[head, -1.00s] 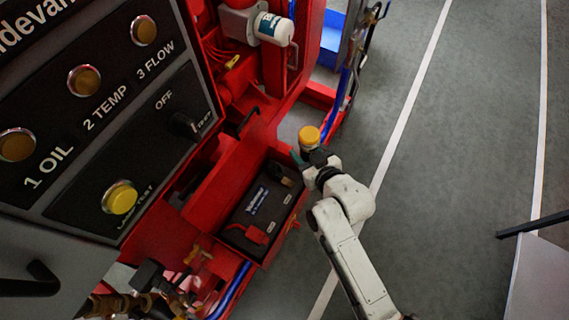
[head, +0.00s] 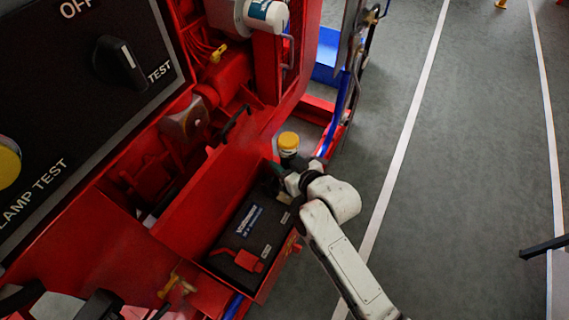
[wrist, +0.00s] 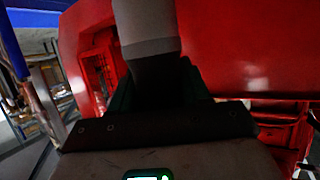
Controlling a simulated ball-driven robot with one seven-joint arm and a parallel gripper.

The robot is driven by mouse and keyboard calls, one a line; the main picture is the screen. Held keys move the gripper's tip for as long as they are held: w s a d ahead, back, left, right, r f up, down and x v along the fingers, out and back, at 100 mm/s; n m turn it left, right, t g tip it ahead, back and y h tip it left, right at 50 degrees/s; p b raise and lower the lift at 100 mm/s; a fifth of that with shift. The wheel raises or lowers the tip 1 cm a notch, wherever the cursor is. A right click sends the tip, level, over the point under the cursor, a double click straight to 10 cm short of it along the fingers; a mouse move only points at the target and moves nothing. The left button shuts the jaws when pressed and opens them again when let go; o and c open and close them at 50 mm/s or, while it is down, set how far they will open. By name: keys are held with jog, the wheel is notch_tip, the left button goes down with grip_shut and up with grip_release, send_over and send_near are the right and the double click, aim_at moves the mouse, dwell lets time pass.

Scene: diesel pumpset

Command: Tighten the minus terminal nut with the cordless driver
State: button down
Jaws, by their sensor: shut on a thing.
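The cordless driver (head: 288,144), with a yellow top and a grey and dark body, stands roughly upright in my gripper (head: 280,170). In the wrist view, my gripper (wrist: 158,92) has green fingers shut around the driver's dark part, and the driver's grey part (wrist: 147,28) rises out of view. The black battery (head: 238,236) sits in a red tray below. My gripper is over the battery's far right end. The minus terminal nut and the driver's lower tip are hidden by my gripper and arm, so I cannot tell whether they touch.
The red tray wall (head: 207,205) borders the battery. A red terminal cover (head: 246,261) lies at the battery's near end. A control panel (head: 85,100) fills the upper left. A blue bin (head: 328,68) stands beyond.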

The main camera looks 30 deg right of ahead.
jog(key=shift+r, duration=0.2)
jog(key=shift+f+b, duration=1.35)
jog(key=shift+f, duration=1)
jog(key=shift+s+f, duration=0.15)
jog(key=shift+f, duration=0.6)
dwell(2.0)
jog(key=shift+r+p, duration=2.35)
jog(key=shift+r, duration=0.4)
